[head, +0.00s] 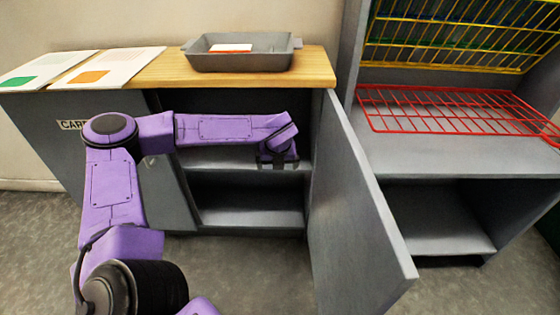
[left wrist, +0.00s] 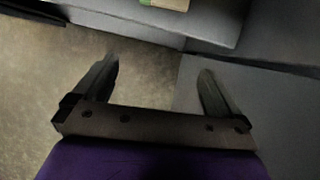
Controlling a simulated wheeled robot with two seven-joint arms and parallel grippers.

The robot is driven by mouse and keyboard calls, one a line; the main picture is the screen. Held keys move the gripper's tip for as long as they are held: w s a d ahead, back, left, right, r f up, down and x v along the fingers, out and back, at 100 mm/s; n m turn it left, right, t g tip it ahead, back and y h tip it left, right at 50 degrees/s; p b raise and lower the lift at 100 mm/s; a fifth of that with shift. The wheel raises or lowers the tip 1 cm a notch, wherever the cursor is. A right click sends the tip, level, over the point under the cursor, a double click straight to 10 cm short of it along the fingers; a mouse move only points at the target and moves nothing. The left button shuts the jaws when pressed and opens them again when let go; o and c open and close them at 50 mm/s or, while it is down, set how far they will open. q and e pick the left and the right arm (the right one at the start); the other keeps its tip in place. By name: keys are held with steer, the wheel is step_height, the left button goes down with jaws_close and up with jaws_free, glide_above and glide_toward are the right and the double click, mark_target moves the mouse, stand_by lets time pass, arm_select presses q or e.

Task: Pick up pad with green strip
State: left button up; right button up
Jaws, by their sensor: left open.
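In the left wrist view, a pale block-like thing (left wrist: 168,4) with a green edge on its left shows at the top border, on a grey shelf (left wrist: 205,20). It looks like the pad with the green strip, but most of it is cut off. My left gripper (left wrist: 160,68) is open and empty, apart from that thing, with floor and a grey panel behind its fingers. In the head view my left gripper (head: 278,163) is in front of the open cabinet, near the upper shelf. I cannot see the pad in the head view. My right gripper is in neither view.
The cabinet door (head: 350,200) stands open right of my left gripper. A lower shelf (head: 245,208) looks empty. On the wooden top (head: 170,72) are a grey tray (head: 240,60) holding a red-and-white item, and sheets with green and orange patches. A red wire rack (head: 450,110) is at right.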

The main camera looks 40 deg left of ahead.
arm_select(q)
steer(key=w+a, duration=0.3)
steer(key=w+a+b, duration=0.1)
steer(key=w+a, duration=0.2)
steer(key=a, duration=0.1)
steer(key=shift+w+a+b, duration=0.25)
steer(key=shift+w+b, duration=0.05)
steer(key=shift+w, duration=0.1)
steer(key=b+x, duration=0.1)
steer(key=x, duration=0.4)
steer(key=shift+w+a+b, duration=0.15)
steer(key=shift+w+b, duration=0.1)
steer(key=shift+b, duration=0.15)
steer(key=c, duration=1.2)
